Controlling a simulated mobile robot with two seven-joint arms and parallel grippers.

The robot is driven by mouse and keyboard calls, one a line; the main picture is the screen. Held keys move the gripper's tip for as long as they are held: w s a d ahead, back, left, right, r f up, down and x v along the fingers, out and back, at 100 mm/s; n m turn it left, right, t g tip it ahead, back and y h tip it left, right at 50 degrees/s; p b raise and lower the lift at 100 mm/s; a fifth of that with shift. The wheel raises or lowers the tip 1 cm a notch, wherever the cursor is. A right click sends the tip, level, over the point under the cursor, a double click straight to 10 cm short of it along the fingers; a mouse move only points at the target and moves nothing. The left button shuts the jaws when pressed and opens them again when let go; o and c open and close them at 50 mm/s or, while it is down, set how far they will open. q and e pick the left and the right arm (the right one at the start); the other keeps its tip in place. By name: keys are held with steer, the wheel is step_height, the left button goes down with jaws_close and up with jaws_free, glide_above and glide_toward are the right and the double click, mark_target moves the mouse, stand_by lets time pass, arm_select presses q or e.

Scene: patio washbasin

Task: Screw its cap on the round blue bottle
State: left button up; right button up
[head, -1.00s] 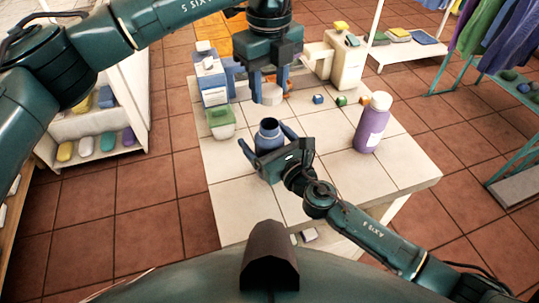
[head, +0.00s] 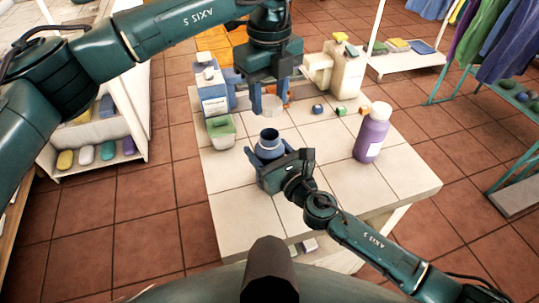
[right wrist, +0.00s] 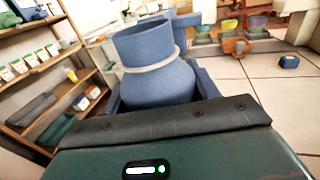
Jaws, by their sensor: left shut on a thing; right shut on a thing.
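The round blue bottle (head: 269,144) stands upright on the tiled table, its open neck facing up; it also shows in the right wrist view (right wrist: 155,70), with a pale ring around its neck. My right gripper (head: 268,156) is shut on the bottle's body from the near side, and its fingers hide the lower part. My left gripper (head: 271,98) points down above and slightly beyond the bottle, shut on a pale round cap (head: 271,106). The cap is apart from the bottle's mouth, with a gap between them.
A purple bottle with a white cap (head: 372,132) stands to the right on the table (head: 320,190). The front of the table is mostly clear.

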mark_target(269, 116)
arm_select(q)
steer(key=shift+f, duration=2.45)
steer(key=shift+f, duration=0.85)
steer(key=shift+f, duration=0.55)
